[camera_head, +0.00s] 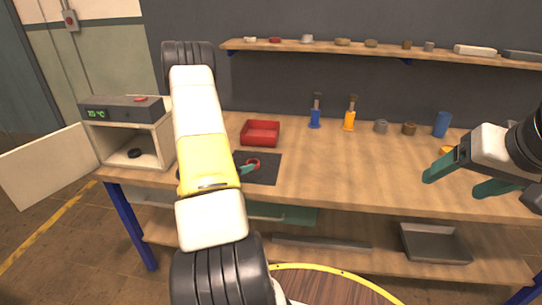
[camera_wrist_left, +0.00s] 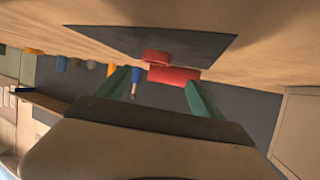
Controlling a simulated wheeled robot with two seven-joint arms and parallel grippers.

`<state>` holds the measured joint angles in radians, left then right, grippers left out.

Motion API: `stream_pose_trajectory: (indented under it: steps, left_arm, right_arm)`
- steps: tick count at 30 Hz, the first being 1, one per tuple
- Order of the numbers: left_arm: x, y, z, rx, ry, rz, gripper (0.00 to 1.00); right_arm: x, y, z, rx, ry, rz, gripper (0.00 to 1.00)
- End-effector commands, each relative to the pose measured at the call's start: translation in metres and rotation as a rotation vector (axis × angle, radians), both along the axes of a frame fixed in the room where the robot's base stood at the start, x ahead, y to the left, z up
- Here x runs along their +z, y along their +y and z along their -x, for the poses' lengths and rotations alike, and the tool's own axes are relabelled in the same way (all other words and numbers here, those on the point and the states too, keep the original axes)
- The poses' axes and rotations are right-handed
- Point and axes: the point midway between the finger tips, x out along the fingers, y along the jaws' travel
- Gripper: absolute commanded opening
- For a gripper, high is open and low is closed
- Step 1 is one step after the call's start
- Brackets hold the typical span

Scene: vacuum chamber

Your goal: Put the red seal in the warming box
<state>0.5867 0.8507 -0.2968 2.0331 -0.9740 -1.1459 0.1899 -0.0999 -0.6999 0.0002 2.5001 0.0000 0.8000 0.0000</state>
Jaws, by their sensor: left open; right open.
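The red seal (camera_head: 253,162) is a small ring on the dark mat (camera_head: 268,174). It also shows in the left wrist view (camera_wrist_left: 154,57), ahead of the fingertips. My left gripper (camera_head: 247,169) is low over the mat beside the seal, partly hidden by my arm. In the left wrist view it (camera_wrist_left: 155,88) is open, with nothing between its fingers. The warming box (camera_head: 160,143) stands at the left end of the bench, its door (camera_head: 45,170) swung open. A black ring (camera_head: 134,153) lies inside. My right gripper (camera_head: 460,180) is open and empty at the right.
A red tray (camera_head: 260,133) lies behind the mat and shows in the left wrist view (camera_wrist_left: 175,76). A shelf (camera_head: 380,49) runs above. The bench middle is clear.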

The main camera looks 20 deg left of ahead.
Motion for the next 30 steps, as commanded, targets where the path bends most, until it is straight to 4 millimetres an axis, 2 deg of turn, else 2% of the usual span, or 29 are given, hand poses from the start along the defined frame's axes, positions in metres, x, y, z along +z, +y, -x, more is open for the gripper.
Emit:
stream_pose_trajectory:
  steps: [1,5,21,30]
  left_arm:
    - [-0.008,0.0,0.004,-0.008,-0.005,0.013,0.78]
    - [-0.017,-0.003,0.001,-0.021,-0.016,0.027,0.78]
    - [-0.035,-0.018,-0.062,-0.021,-0.016,0.027,0.78]
    - [-0.037,-0.018,-0.066,-0.019,-0.016,0.027,0.76]
  right_arm:
    - [0.0,0.0,0.0,0.0,0.0,0.0,0.73]
    - [0.0,0.0,0.0,0.0,0.0,0.0,0.73]
    - [0.0,0.0,0.0,0.0,0.0,0.0,0.73]
    - [0.0,0.0,0.0,0.0,0.0,0.0,0.73]
